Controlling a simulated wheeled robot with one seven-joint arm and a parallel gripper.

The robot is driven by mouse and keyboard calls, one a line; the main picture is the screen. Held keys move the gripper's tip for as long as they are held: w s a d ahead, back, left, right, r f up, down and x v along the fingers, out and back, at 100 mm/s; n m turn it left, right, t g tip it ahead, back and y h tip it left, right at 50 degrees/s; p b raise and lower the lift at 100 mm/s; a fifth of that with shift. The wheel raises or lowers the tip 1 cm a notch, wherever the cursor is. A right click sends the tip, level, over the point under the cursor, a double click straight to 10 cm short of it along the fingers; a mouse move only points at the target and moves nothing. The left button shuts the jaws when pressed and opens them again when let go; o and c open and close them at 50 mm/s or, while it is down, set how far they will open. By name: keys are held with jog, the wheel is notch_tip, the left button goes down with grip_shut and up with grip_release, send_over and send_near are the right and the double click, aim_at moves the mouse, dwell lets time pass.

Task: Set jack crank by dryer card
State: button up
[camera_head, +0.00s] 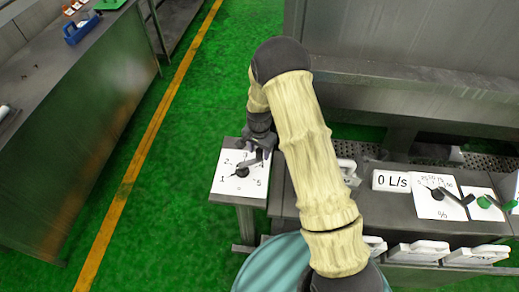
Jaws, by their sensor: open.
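The jack crank (242,172) is a dark hub with a lever on a white dial plate (226,186) at the left end of the bench. The marks 1, 2 and 5 can be read on the plate; other marks are hidden or too small. My gripper (262,155) is open, right above the dial at the crank's lever. I cannot tell whether it touches the lever. White cards (476,254) hang along the bench's front edge; their writing is too small to read, so I cannot tell which is the dryer card.
A "0 L/s" sign (391,181), a percent dial (440,198) with a dark lever and a green-knobbed lever (485,202) stand to the right.

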grip_shut()
jog(key=shift+s+d, duration=0.1)
